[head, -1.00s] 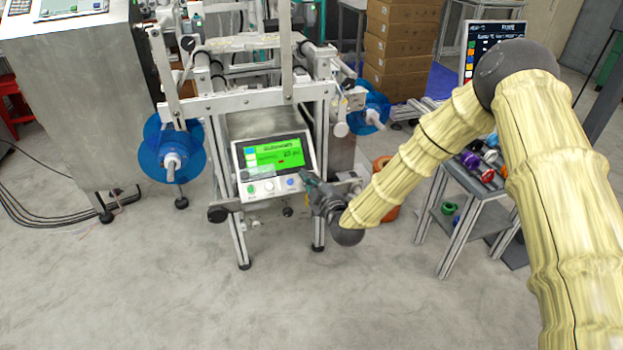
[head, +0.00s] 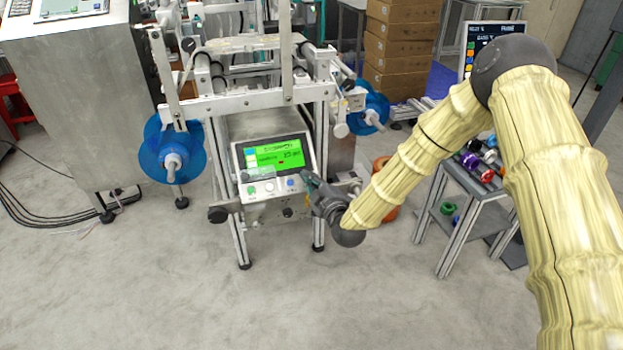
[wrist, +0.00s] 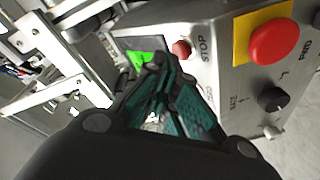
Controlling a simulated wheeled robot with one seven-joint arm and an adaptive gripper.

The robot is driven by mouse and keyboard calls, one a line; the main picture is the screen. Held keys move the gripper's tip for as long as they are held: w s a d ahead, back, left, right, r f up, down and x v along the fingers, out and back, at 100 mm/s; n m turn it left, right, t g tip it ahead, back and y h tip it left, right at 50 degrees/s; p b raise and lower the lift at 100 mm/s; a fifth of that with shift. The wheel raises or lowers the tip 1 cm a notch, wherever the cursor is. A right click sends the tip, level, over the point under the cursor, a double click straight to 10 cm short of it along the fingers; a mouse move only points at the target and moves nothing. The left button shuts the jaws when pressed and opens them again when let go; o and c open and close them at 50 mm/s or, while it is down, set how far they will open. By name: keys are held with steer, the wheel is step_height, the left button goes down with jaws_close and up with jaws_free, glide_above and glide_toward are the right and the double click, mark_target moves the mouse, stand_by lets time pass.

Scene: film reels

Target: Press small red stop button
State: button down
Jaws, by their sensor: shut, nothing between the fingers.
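The small red stop button (wrist: 181,48) sits on the pale control panel beside the printed word STOP in the wrist view. My gripper (wrist: 160,64) is shut and empty, its teal-padded fingertips close to the button, just below and left of it in that view. I cannot tell whether they touch. In the head view my gripper (head: 306,178) is at the lower right corner of the control box (head: 242,172) with the green screen (head: 279,155). The stop button cannot be made out in the head view.
A larger red mushroom button (wrist: 275,42) on a yellow plate and a black knob (wrist: 272,99) are on the same panel. Blue reels (head: 172,148) flank the machine. A small cart (head: 470,195) with coloured spools stands right. Floor in front is clear.

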steer(key=s+r+p, duration=0.1)
steer(key=s+r, duration=0.1)
steer(key=s+d+r+p, duration=0.1)
steer(key=s+r+p, duration=0.1)
steer(key=shift+d+r, duration=0.1)
steer(key=shift+r, duration=0.05)
stand_by(0.4)
stand_by(0.7)
